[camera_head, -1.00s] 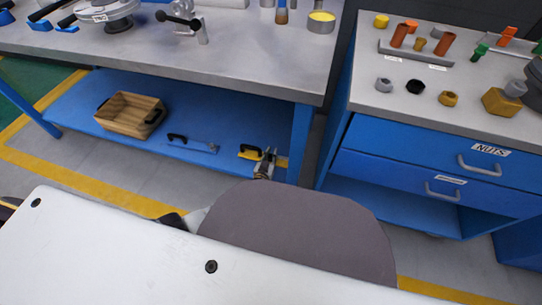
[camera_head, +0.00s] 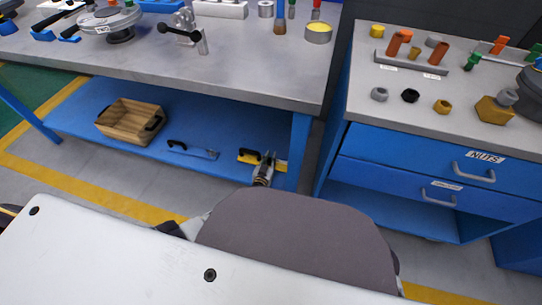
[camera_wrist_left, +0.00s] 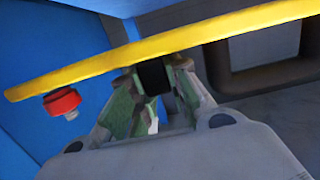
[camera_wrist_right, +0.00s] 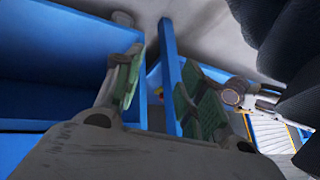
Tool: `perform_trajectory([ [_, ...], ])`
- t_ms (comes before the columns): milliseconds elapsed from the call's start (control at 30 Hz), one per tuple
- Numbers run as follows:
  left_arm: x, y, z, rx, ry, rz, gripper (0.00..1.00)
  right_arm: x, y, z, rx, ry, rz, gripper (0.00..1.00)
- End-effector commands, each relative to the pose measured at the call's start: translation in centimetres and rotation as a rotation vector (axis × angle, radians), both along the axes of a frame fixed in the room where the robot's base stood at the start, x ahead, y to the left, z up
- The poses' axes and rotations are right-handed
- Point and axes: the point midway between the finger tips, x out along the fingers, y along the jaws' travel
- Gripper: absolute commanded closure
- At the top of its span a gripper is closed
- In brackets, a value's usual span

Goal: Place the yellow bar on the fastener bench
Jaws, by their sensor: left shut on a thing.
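The yellow bar (camera_head: 279,165) has a black handle and shows at the right end of the blue lower shelf, by the table leg. My left gripper (camera_head: 265,166) is at the bar and covers part of it. In the left wrist view the bar (camera_wrist_left: 210,36) crosses above the fingers, with a red knob near one end. My left gripper (camera_wrist_left: 152,95) is shut on its black handle. I cannot tell whether the bar touches the shelf. The bench with nuts (camera_head: 420,122), likely the fastener bench, is at the right. My right gripper (camera_wrist_right: 160,95) is open and empty.
A wooden crate (camera_head: 128,122) and a blue bar with a black handle (camera_head: 192,150) are on the lower shelf (camera_head: 80,118). The nut bench top holds several nuts and a grey rack (camera_head: 412,60). Its front top edge looks clear. A gap separates the benches.

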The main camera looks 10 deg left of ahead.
Motion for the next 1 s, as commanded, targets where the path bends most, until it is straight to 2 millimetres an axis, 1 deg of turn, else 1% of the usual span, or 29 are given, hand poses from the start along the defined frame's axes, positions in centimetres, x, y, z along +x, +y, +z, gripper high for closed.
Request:
perform_trajectory([
  [367, 0.2, 0.0, 0.4, 0.0, -0.004, 0.0, 1.0, 0.2, 0.0, 0.2, -0.002, -0.005, 0.002, 0.6],
  [533, 0.3, 0.1, 1.3, -0.001, -0.004, -0.003, 1.0, 0.4, -0.1, 0.2, 0.0, -0.002, -0.006, 0.6],
  [767, 0.7, 0.1, 3.9, -0.002, -0.004, -0.016, 1.0, 0.9, -0.5, 0.2, 0.002, 0.01, -0.026, 0.6],
  [1000, 1.3, 0.2, 7.3, -0.001, -0.006, -0.032, 1.0, 1.7, -1.0, 0.0, 0.004, 0.022, -0.053, 0.6],
])
